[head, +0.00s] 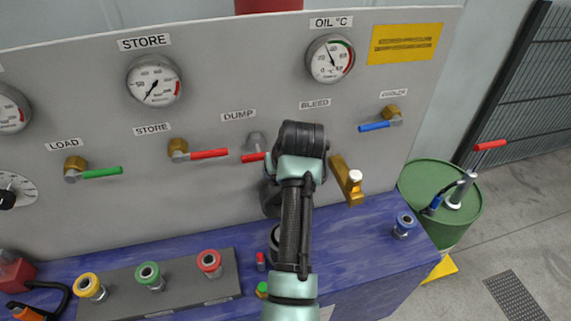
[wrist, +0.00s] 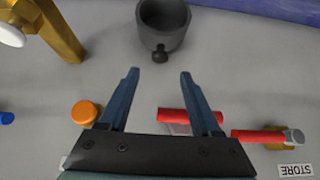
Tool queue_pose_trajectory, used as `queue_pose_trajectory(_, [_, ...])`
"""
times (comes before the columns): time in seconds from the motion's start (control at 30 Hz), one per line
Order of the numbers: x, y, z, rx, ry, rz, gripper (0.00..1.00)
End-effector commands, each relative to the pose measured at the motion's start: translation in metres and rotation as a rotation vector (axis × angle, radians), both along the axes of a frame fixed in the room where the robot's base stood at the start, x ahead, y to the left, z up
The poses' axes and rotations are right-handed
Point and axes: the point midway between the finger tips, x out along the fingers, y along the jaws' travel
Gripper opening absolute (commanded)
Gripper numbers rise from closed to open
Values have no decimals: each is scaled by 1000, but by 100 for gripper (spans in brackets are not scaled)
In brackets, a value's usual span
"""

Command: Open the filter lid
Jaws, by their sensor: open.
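A dark grey round cup-shaped body with a small knob (wrist: 163,22), which looks like the filter, shows at the top of the wrist view. I cannot tell its lid apart from its body. In the head view, part of a dark cylinder (head: 269,198) shows low on the panel, mostly hidden behind my arm. My gripper (wrist: 157,73) is open and empty in the wrist view. Its fingertips point toward the knob from just below it in the picture, apart from it. My arm hides the gripper in the head view.
A brass bracket with a white knob (head: 347,180) is right of my arm. Red-handled valves (head: 209,154), a blue-handled valve (head: 375,126) and an orange knob (wrist: 86,112) are nearby. Coupling fittings stand on the blue bench (head: 350,235). A green drum (head: 415,180) stands at the right.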

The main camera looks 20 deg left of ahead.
Motion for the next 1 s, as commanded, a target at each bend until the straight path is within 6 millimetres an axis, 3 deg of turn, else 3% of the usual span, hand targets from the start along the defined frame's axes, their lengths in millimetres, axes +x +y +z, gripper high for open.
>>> queue_pose_trajectory(0.3, [-24,-17,46,2,-6,-1,65])
queue_pose_trajectory(0.47, [-32,-22,58,2,-5,-1,65])
queue_pose_trajectory(0.87, [-34,-23,61,3,-3,1,66])
queue_pose_trajectory(1.0, [-42,-21,44,43,-23,18,66])
